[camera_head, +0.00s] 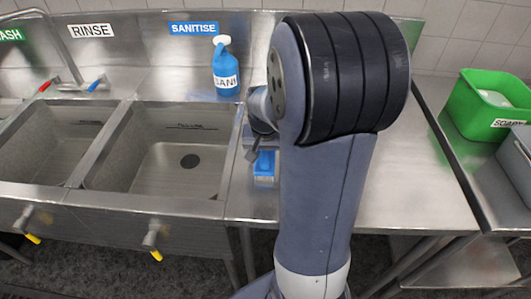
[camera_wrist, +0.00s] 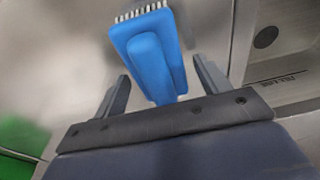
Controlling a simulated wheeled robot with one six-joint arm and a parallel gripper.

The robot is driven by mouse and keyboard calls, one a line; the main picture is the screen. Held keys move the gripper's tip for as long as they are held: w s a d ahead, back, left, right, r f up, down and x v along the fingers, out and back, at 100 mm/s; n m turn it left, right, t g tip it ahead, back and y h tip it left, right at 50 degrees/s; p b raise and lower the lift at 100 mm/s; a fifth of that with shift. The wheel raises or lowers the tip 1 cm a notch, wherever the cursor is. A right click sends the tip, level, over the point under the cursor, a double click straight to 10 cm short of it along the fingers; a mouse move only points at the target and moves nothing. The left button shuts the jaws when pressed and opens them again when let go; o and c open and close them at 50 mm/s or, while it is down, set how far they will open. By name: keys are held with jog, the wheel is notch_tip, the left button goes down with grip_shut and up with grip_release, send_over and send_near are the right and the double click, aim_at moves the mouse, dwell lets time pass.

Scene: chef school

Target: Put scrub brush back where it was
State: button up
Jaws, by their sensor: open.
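The scrub brush (camera_wrist: 152,57) is blue with pale bristles. In the wrist view it lies on the steel counter with its handle pointing toward the space between my gripper's fingers. In the head view the brush (camera_head: 264,166) lies on the counter just right of the sink, partly hidden by my arm. My gripper (camera_wrist: 163,92) is open, with one finger on each side of the handle and a visible gap to both. In the head view only a small part of my gripper (camera_head: 252,148) shows beside my arm, above the brush.
A blue sanitiser bottle (camera_head: 225,70) stands on the counter behind the brush. A green tub (camera_head: 484,108) and a grey container (camera_head: 516,160) stand at the right. The counter right of my arm is clear.

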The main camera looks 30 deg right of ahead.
aim_at(265, 156)
notch_tip(265, 156, up, 12)
jog(key=s+a, duration=0.1)
jog(key=shift+s+p, duration=0.35)
jog(key=shift+s, duration=0.05)
dwell(0.4)
jog(key=f, duration=0.4)
jog(key=w+f, duration=0.1)
jog(key=f, duration=0.3)
jog(key=d+f+b, duration=0.1)
jog(key=f, duration=0.3)
jog(key=shift+w+f, duration=0.35)
jog(key=shift+w, duration=0.05)
jog(key=shift+w+r+p, duration=0.15)
jog(key=shift+r+p, duration=0.15)
jog(key=shift+r, duration=1.3)
